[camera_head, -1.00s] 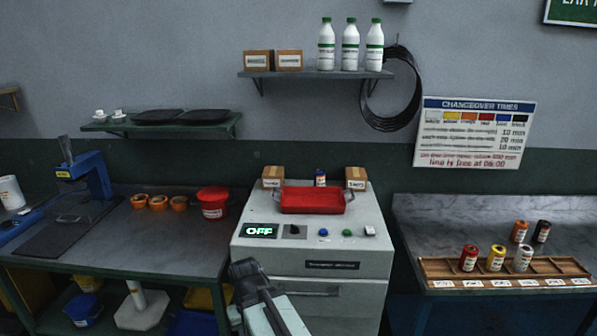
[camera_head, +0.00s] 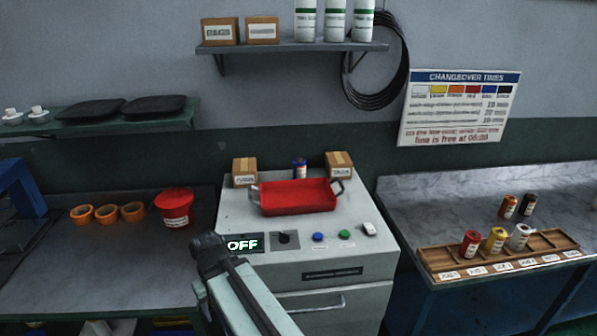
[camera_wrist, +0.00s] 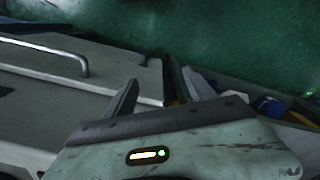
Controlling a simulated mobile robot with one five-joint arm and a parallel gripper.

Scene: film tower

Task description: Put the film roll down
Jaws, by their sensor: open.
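My gripper (camera_head: 207,250) shows dark in the head view, low in front of the machine's left side. In the wrist view its two fingers (camera_wrist: 160,92) stand apart with nothing between them. Several small film rolls are in view. A red roll (camera_head: 471,244), a yellow roll (camera_head: 496,240) and a white roll (camera_head: 519,237) stand in the wooden rack (camera_head: 447,262) at the right. An orange roll (camera_head: 508,207) and a black roll (camera_head: 527,205) stand on the bench behind it. A blue roll (camera_head: 299,169) stands behind the red tray, partly hidden.
The red tray (camera_head: 297,197) sits on the grey machine (camera_head: 335,244), whose display reads OFF. Two cardboard boxes (camera_head: 244,172) flank the blue roll. The left bench (camera_head: 110,260) holds orange rings and a red tub (camera_head: 174,206). The right bench is mostly clear behind the rack.

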